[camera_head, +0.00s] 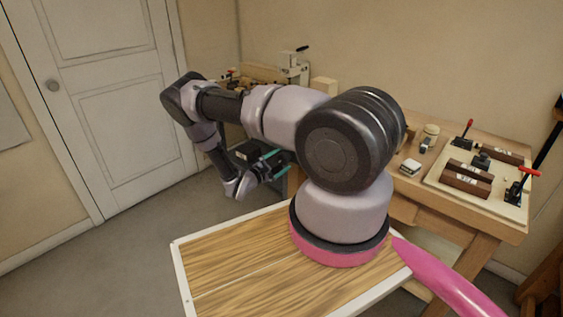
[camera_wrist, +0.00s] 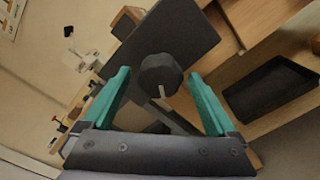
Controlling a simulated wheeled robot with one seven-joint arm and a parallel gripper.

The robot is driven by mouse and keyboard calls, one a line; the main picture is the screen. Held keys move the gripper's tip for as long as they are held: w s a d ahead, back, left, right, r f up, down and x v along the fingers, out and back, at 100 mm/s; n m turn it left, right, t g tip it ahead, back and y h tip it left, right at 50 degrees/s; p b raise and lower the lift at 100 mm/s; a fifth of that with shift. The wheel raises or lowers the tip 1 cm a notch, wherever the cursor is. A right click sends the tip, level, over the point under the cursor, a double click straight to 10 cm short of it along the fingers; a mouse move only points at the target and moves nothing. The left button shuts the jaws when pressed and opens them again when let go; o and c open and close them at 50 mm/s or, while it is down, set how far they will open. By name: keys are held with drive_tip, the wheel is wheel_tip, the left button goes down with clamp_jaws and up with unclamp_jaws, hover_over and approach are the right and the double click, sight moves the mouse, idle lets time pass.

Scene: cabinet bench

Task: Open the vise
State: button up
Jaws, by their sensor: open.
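In the wrist view, the vise shows a dark flat front plate (camera_wrist: 178,32) with a dark round knob (camera_wrist: 158,72) in front of it. A grey bar (camera_wrist: 177,118) shows below the knob, partly hidden by my gripper. My gripper (camera_wrist: 159,75) has its teal fingers apart, one on each side of the knob in the picture. Nothing is held between them. I cannot tell whether the fingertips reach the knob's depth. In the head view, my gripper (camera_head: 267,162) is beside the bench's left end, and my arm hides most of the vise.
The wooden bench (camera_head: 507,226) carries a pale board (camera_head: 436,176) with dark brown blocks and red-handled clamps at right. In the wrist view, a black tray (camera_wrist: 268,92) sits on a wooden shelf to the right. Open floor (camera_head: 130,262) lies left of the bench.

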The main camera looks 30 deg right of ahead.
drive_tip(key=c, duration=1.2)
drive_tip(key=n, duration=0.4)
drive_tip(key=shift+a, duration=0.1)
drive_tip(key=shift+n, duration=0.7)
drive_tip(key=n, duration=0.2)
drive_tip(key=shift+n, duration=0.3)
